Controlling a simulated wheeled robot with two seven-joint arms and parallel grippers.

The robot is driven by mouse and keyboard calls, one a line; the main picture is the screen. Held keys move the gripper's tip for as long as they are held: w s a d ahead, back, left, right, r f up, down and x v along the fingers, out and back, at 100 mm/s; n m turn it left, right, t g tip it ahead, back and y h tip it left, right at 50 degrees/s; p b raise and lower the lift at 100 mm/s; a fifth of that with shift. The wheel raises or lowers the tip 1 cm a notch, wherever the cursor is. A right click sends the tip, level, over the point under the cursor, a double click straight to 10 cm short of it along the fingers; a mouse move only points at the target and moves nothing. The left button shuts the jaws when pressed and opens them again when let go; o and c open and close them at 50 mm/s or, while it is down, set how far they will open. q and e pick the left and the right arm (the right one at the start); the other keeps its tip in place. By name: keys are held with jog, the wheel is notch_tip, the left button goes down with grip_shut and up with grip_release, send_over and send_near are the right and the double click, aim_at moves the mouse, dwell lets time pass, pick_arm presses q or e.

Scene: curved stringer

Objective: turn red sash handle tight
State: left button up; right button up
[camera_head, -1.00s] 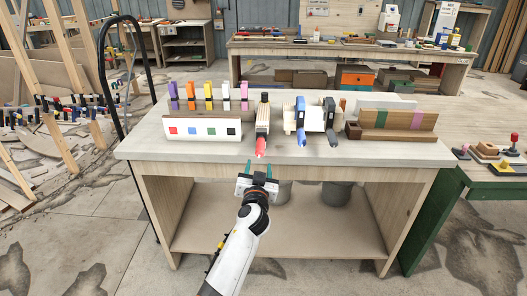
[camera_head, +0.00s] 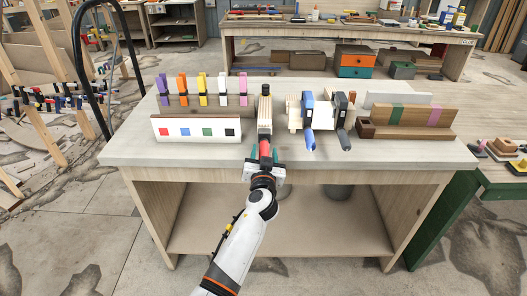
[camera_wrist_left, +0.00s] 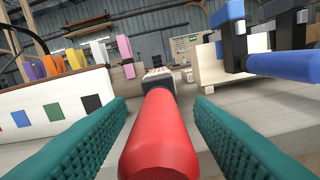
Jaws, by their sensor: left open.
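The red sash handle (camera_head: 265,148) points toward me from a sash clamp with a wooden block (camera_head: 265,112) on the workbench. In the left wrist view the red handle (camera_wrist_left: 162,135) fills the lower middle. My left gripper (camera_head: 264,160) is at the front edge of the bench, at the handle's near end. Its two green fingers (camera_wrist_left: 161,128) are open, one on each side of the handle, with gaps visible between them and it. My right gripper is not in view.
To the right stand a blue-handled clamp (camera_head: 309,138) and a black-handled clamp (camera_head: 343,138). To the left is a white board with colored squares (camera_head: 196,130), with several small colored clamps (camera_head: 202,90) behind it. Bare bench top (camera_head: 380,152) lies at the front right.

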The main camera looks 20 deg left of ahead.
pick_arm(q)
jog(key=shift+s, duration=0.1)
jog(key=c, duration=0.9)
jog(key=shift+c, duration=0.5)
